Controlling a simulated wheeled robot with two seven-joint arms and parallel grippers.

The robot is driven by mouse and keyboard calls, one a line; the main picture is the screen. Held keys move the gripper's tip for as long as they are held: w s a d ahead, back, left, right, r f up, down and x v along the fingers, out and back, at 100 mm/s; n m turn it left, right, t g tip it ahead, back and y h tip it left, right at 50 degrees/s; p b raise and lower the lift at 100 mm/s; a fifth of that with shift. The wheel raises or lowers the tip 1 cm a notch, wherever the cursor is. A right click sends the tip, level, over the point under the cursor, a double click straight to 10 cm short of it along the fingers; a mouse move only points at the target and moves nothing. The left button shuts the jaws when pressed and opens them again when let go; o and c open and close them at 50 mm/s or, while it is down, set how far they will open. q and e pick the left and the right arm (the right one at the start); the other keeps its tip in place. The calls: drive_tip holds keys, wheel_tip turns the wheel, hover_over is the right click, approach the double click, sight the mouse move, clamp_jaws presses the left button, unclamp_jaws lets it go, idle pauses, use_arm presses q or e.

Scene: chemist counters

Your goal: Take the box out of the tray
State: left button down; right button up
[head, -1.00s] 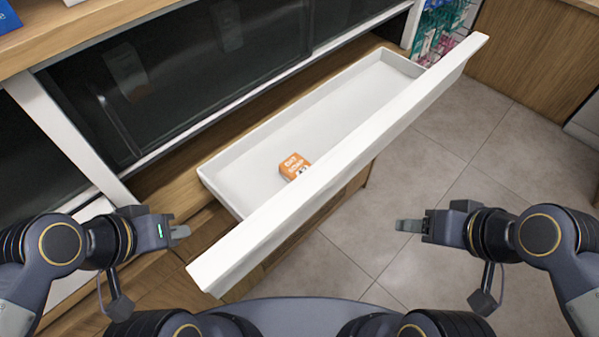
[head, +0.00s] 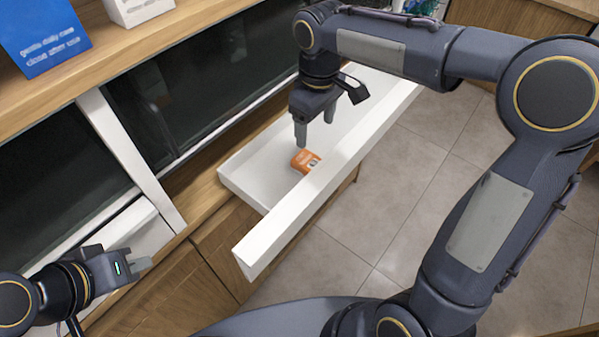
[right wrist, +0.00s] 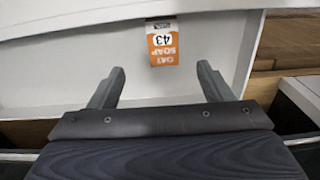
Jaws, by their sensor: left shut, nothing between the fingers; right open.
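A small orange and white soap box (head: 305,161) lies in the white pull-out tray (head: 245,172), close to its front panel. In the right wrist view the box (right wrist: 162,43) shows the words "OAT SOAP" and "43", and lies on the tray floor (right wrist: 60,60) ahead of the fingertips. My right gripper (head: 315,135) points down over the tray, just behind the box, open and empty. Its two fingers show apart in the right wrist view (right wrist: 161,80). My left gripper (head: 140,267) is shut and empty at the lower left, outside the tray.
The tray's tall front panel (head: 330,185) stands between the box and my body. Dark glass panels (head: 215,80) stand behind the tray. Tiled floor (head: 410,180) is clear at right.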

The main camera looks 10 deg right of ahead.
drive_tip(key=b, duration=0.3)
hover_over(308, 161)
drive_tip(key=d, duration=0.1)
wheel_tip(308, 161, down, 4)
drive_tip(key=shift+f, duration=0.2)
drive_tip(key=shift+a+f, duration=0.1)
drive_tip(key=shift+f, duration=0.4)
drive_tip(key=f, duration=0.6)
drive_tip(key=shift+a+f+p, duration=0.3)
drive_tip(key=shift+a+f, duration=0.05)
use_arm(q)
wheel_tip(308, 161, down, 4)
drive_tip(key=shift+r, duration=0.1)
use_arm(e)
drive_tip(key=c, duration=1.1)
